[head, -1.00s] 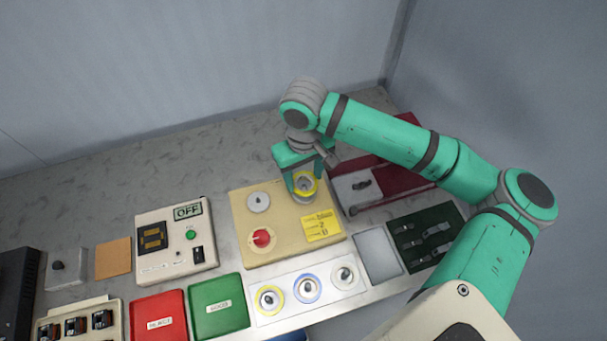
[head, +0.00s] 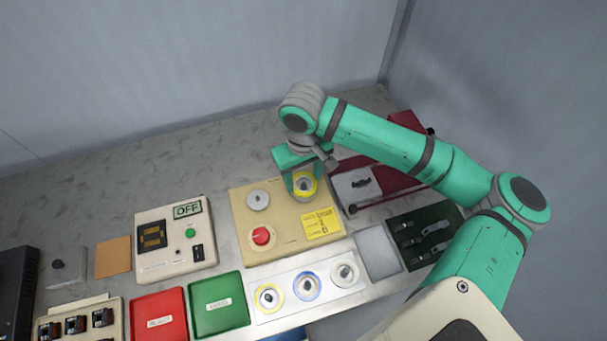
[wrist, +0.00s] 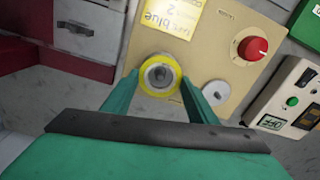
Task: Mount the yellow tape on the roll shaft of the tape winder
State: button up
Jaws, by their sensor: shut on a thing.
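A yellow tape ring (head: 304,194) is at the far right corner of the beige tape winder (head: 285,251). My gripper (head: 305,180) points down and is shut on this ring. In the wrist view, the yellow tape (wrist: 160,92) lies between the two green fingers, with a grey round core in its middle. It is over or around the winder's roll shaft; I cannot tell how far down it sits. The winder (wrist: 207,55) also carries a red knob (head: 262,236), a pale disc (head: 258,201) and a yellow note (head: 321,223).
A white tray (head: 327,299) in front holds another yellow-ringed roll (head: 268,298), a blue-ringed roll (head: 307,286) and a pale roll (head: 345,274). An OFF-display box (head: 176,262) stands left. A red-and-grey case (head: 352,187) is close on the gripper's right.

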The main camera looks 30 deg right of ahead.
jog(key=shift+f, duration=0.95)
jog(key=o, duration=1.1)
notch_tip(320, 180, up, 11)
jog(key=shift+f, duration=0.1)
